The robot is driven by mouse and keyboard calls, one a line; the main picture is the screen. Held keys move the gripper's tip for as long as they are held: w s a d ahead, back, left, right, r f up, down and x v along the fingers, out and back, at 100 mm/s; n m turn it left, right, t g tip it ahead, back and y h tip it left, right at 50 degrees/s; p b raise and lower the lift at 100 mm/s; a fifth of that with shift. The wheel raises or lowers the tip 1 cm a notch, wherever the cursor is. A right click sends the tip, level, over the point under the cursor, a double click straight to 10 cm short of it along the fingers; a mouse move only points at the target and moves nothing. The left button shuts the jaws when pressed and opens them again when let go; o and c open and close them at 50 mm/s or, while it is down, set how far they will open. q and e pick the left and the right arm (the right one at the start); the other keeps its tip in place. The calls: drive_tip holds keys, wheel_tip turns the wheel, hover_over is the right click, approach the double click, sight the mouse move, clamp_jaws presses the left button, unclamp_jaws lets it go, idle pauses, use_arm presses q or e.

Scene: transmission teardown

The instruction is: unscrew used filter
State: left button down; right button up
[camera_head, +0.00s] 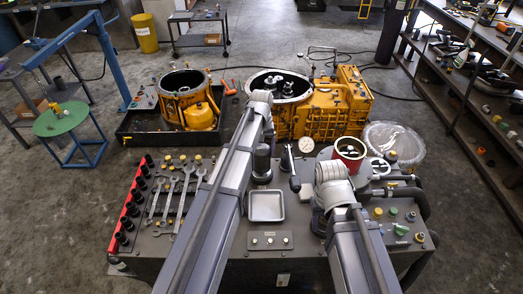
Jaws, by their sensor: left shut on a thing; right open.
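A dark upright cylinder (262,163), which looks like the used filter, stands on the grey bench top beside my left arm. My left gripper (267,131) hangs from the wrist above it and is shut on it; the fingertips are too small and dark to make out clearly. My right arm ends over the right part of the bench, next to a red-sided round can (349,151). My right gripper (320,218) is low beside its wrist, mostly hidden, and open with nothing seen in it.
An empty square tray (266,206) lies on the bench between my arms. Wrenches (172,195) and a red socket rail (127,215) lie at left. Yellow housings (322,112) stand behind the bench.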

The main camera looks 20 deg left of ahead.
use_arm(q)
drive_tip(key=shift+r+p, duration=1.25)
drive_tip(key=shift+r, duration=0.1)
idle(0.4)
wheel_tip(320, 180, up, 6)
drive_tip(key=p, duration=0.6)
drive_tip(key=shift+f, duration=0.15)
